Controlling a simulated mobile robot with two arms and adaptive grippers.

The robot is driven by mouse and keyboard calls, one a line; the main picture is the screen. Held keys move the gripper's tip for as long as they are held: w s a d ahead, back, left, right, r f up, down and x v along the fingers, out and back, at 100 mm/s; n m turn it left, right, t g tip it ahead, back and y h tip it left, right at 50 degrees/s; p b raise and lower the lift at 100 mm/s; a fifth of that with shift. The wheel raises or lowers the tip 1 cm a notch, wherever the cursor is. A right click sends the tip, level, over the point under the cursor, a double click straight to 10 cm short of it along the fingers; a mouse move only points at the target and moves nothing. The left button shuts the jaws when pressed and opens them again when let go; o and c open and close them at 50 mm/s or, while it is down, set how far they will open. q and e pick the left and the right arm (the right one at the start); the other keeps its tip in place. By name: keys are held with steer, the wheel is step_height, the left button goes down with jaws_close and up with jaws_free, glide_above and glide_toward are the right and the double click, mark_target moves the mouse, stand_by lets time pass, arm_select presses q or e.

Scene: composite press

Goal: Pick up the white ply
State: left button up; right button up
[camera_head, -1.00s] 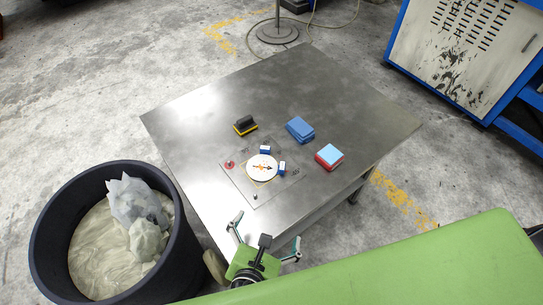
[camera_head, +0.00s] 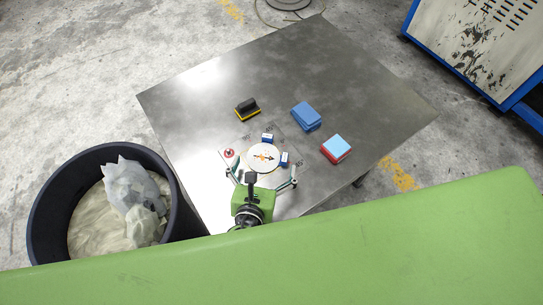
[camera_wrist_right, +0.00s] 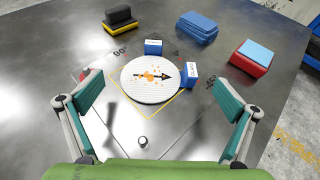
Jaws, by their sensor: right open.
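The white ply (camera_head: 264,157) is a round white disc with a black arrow and orange marks. In the right wrist view the ply (camera_wrist_right: 140,88) is ahead, between the spread fingers. My right gripper (camera_head: 261,178) is open and empty, on the near side of the ply; I see no contact. My left gripper is not in view.
Two small blue blocks (camera_head: 267,138) (camera_head: 285,158) stand at the ply's edge. A red button (camera_head: 229,153) and small knob (camera_wrist_right: 143,141) are nearby. A black-and-yellow tool (camera_head: 247,109), blue stack (camera_head: 307,115) and red-and-blue block (camera_head: 336,149) stand farther back. A dark bin (camera_head: 186,217) is left.

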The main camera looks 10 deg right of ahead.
mark_target(268, 160)
steer(key=x, duration=0.4)
steer(key=shift+w+d+f, duration=0.1)
steer(key=shift+w, duration=0.2)
steer(key=c, duration=1.3)
steer(key=shift+s, duration=0.1)
jaws_close()
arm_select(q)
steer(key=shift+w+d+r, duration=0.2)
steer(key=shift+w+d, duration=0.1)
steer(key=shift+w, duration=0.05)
